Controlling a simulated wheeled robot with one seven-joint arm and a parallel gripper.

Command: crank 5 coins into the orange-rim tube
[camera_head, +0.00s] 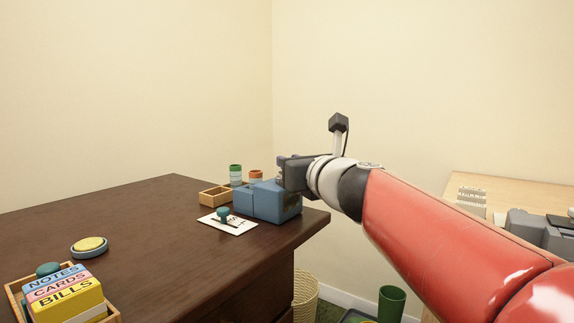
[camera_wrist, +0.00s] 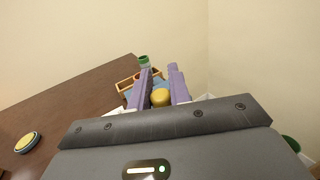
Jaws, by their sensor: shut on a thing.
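The blue coin machine (camera_head: 262,200) stands near the right edge of the dark desk, partly behind my gripper (camera_head: 284,172). In the wrist view the purple fingers of my gripper (camera_wrist: 160,80) are closed around a yellow knob (camera_wrist: 160,97), which appears to be the crank handle. The knob is hidden in the head view. The orange-rim tube (camera_head: 256,176) stands just behind the machine; its contents cannot be seen. A green-rim tube (camera_head: 236,173) stands to its left. The green-rim tube also shows beyond the fingers in the wrist view (camera_wrist: 143,61).
A shallow wooden tray (camera_head: 214,196) is left of the tubes. A teal-knobbed stamp (camera_head: 223,213) stands on a white card (camera_head: 237,227) before the machine. A yellow-topped round button (camera_head: 89,246) and a card box (camera_head: 63,295) are at left. The desk middle is clear.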

